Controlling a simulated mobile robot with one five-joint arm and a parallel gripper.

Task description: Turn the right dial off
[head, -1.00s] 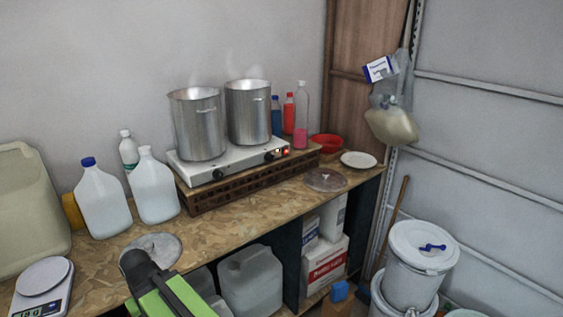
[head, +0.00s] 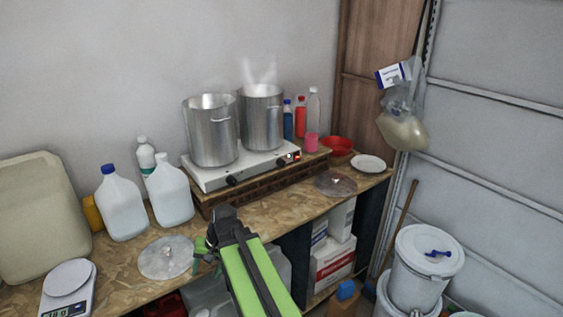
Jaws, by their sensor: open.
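The two-burner hot plate (head: 243,166) stands on a brown slatted base on the wooden worktop. Its right dial (head: 289,157) is a small dark knob on the front face, beside a small red light (head: 297,156) that is lit. The left dial (head: 232,180) is a black knob on the same face. The angle of the right dial is too small to read. My gripper (head: 206,246) is open and empty, low in front of the worktop's edge, left of and nearer than the right dial. It is well apart from both dials, and its fingers are partly hidden.
Two metal pots (head: 211,131) stand on the hot plate, with steam above the right one. Bottles (head: 301,118) and a red bowl (head: 337,145) are behind to the right. White jugs (head: 122,204), a scale (head: 68,287) and a round lid (head: 166,257) are at left.

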